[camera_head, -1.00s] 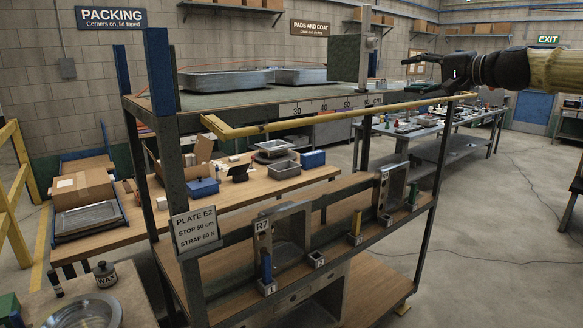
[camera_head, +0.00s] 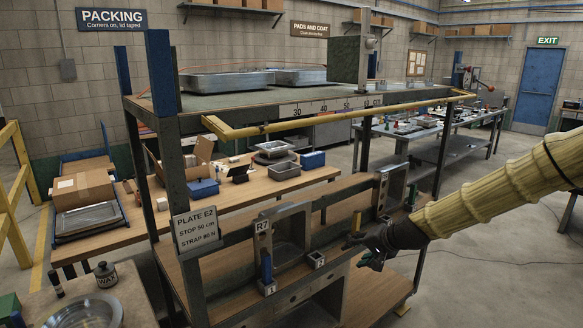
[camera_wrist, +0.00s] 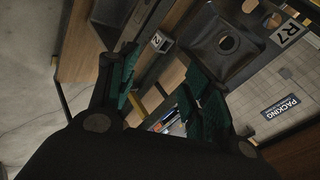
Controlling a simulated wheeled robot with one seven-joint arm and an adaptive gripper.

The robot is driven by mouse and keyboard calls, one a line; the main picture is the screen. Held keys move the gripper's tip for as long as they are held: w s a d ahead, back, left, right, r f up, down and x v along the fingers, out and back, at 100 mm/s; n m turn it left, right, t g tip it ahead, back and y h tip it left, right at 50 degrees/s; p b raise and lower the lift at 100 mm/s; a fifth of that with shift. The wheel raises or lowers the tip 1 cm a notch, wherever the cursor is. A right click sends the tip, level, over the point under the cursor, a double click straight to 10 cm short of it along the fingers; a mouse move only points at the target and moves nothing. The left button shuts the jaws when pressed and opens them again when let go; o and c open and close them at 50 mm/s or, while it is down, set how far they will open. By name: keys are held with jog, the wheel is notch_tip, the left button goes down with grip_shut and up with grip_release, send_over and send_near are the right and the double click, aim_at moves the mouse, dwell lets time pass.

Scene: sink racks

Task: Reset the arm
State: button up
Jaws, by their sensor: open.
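My gripper (camera_head: 364,254) is in front of the lower shelf of the rack, at the end of my yellow-sleeved arm, which reaches in from the right. In the wrist view my gripper (camera_wrist: 163,82) shows two dark green-padded fingers apart with nothing held between them. A small holder marked 2 (camera_wrist: 160,42) and the grey sink frame marked R7 (camera_wrist: 228,42) lie beyond the fingers. In the head view the gripper overlaps the base of an upright yellow piece (camera_head: 357,222); I cannot tell whether they touch.
The rack has a yellow rail (camera_head: 330,119) along its upper shelf, above my gripper. A blue-handled piece (camera_head: 266,268) stands in the holder marked 1. Another sink frame (camera_head: 392,188) stands to the right. The floor right of the rack is open.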

jog(key=s+a+f+n+g+h, duration=0.1)
jog(key=s+f+g, duration=0.1)
jog(key=s+f, duration=1.05)
jog(key=s+f+n+g+h, duration=0.2)
jog(key=s+f, duration=0.8)
jog(key=f, duration=0.5)
jog(key=s+d+f+n+g, duration=0.1)
jog(key=s+f, duration=0.2)
jog(key=s, duration=0.7)
jog(key=s+d+f+n+g+h, duration=0.1)
jog(key=s+f, duration=0.2)
jog(key=s, duration=0.7)
jog(key=s+d+f+n+g+h, duration=0.1)
jog(key=s+f, duration=0.3)
jog(key=s, duration=0.6)
jog(key=shift+s+d+n+g, duration=0.2)
jog(key=shift+d+n+g, duration=0.1)
jog(key=shift+d+g, duration=0.15)
